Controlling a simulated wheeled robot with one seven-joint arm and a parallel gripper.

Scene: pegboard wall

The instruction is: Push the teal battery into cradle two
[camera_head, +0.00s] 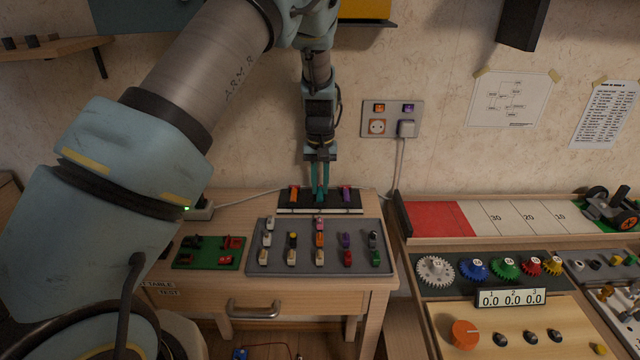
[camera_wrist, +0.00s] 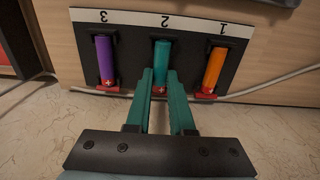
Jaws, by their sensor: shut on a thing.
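The teal battery (camera_wrist: 161,55) lies in line with cradle two, the middle slot of the black cradle board (camera_wrist: 133,60), whose labels show upside down in the wrist view. My gripper (camera_wrist: 160,76) has its teal fingers closed on the battery's near end. That end is partly hidden between the fingers, so I cannot tell whether it is fully seated. In the head view my gripper (camera_head: 320,190) points down at the middle of the cradle board (camera_head: 335,208), and its fingers cover most of the teal battery.
A purple battery (camera_wrist: 105,60) lies in cradle three and an orange battery (camera_wrist: 213,70) in cradle one, close on both sides. A grey tray of several small parts (camera_head: 262,268) and a green board (camera_head: 208,262) lie in front. A white cable (camera_head: 255,196) runs behind.

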